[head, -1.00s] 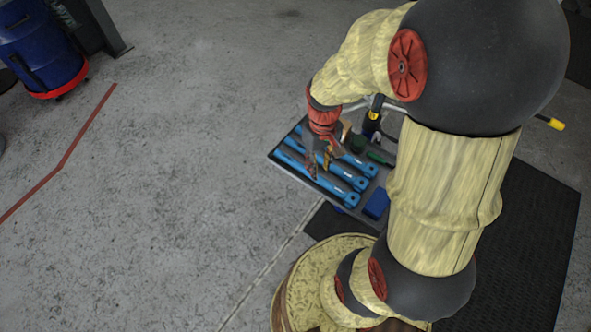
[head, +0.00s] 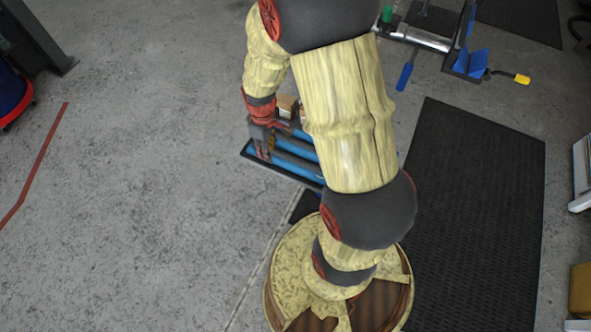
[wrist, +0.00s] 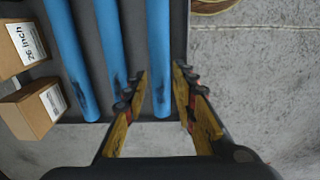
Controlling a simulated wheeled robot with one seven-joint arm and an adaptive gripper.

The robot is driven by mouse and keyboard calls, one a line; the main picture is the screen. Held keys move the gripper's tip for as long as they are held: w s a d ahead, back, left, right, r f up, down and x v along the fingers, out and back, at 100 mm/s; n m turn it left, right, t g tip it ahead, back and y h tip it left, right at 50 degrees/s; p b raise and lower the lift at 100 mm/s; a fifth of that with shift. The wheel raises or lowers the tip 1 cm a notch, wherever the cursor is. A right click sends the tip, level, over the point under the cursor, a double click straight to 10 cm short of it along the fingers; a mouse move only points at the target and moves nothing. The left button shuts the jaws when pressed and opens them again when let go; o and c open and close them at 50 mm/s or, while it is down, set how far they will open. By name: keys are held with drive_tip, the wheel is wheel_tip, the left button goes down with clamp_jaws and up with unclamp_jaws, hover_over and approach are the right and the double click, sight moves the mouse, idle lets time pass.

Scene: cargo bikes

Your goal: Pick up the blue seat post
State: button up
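Three blue tubes, the seat posts, lie side by side in a dark tray (wrist: 80,20). In the wrist view there is a left post (wrist: 72,60), a middle post (wrist: 112,45) and a right post (wrist: 160,45). My gripper (wrist: 159,75) is open, with one finger on each side of the right post near its end. I cannot tell whether the fingers touch it. In the head view my gripper (head: 263,152) is at the left end of the posts (head: 295,162), and my arm hides much of the tray.
Two brown boxes, an upper one (wrist: 20,45) and a lower one (wrist: 32,108), sit left of the posts. A black mat (head: 475,210) lies to the right. The concrete floor (head: 140,190) at left is clear.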

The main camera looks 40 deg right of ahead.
wheel_tip(320, 180, down, 4)
drive_tip(key=shift+w+a+r+b, duration=0.1)
drive_tip(key=shift+r+b, duration=0.1)
drive_tip(key=shift+b, duration=0.45)
drive_tip(key=shift+r, duration=0.1)
drive_tip(key=c, duration=0.3)
drive_tip(key=c, duration=0.4)
clamp_jaws()
